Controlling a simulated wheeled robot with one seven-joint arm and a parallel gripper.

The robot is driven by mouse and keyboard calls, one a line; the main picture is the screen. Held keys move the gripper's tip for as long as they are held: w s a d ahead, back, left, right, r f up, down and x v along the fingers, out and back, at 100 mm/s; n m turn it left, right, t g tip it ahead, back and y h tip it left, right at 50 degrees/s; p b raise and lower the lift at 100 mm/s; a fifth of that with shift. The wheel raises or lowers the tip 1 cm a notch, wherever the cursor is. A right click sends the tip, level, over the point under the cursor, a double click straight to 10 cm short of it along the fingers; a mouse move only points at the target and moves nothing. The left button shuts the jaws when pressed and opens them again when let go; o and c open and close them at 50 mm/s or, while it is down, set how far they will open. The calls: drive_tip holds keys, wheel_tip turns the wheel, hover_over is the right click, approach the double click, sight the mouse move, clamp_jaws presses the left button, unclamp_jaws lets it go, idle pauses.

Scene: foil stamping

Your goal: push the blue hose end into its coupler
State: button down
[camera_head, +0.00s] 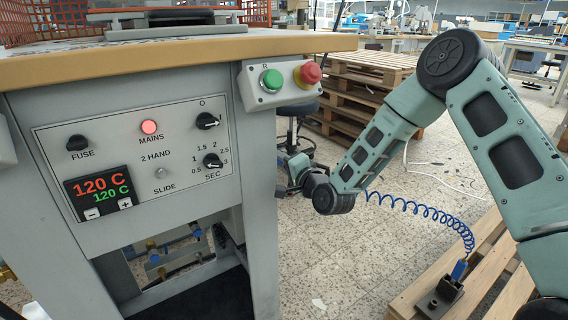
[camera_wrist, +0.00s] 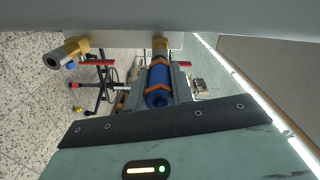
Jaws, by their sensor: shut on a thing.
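My gripper (camera_head: 284,190) is beside the right side of the grey stamping machine in the head view. In the wrist view it is shut on the blue hose end (camera_wrist: 157,92), a blue cylinder between the fingers with orange bands across it. A brass coupler (camera_wrist: 160,46) comes out of the pale machine part just beyond the hose end and looks roughly in line with it. Whether the tip touches or enters the coupler I cannot tell. The blue coiled hose (camera_head: 430,212) runs from my wrist to the right. The hose end and coupler are hidden in the head view.
A second brass fitting (camera_wrist: 70,52) sticks out to the left in the wrist view. A wooden pallet (camera_head: 425,290) bears a dark block (camera_head: 440,297) where the coil ends. Stacked pallets (camera_head: 345,95) stand behind. Green and red buttons (camera_head: 290,79) overhang near the arm.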

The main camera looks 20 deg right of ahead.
drive_tip(key=shift+w, duration=0.15)
drive_tip(key=c, duration=1.1)
unclamp_jaws()
drive_tip(key=shift+c, duration=0.2)
drive_tip(key=p+v, duration=0.2)
drive_tip(key=v, duration=1.5)
drive_tip(key=shift+s+p, duration=0.2)
drive_tip(key=shift+p, duration=0.1)
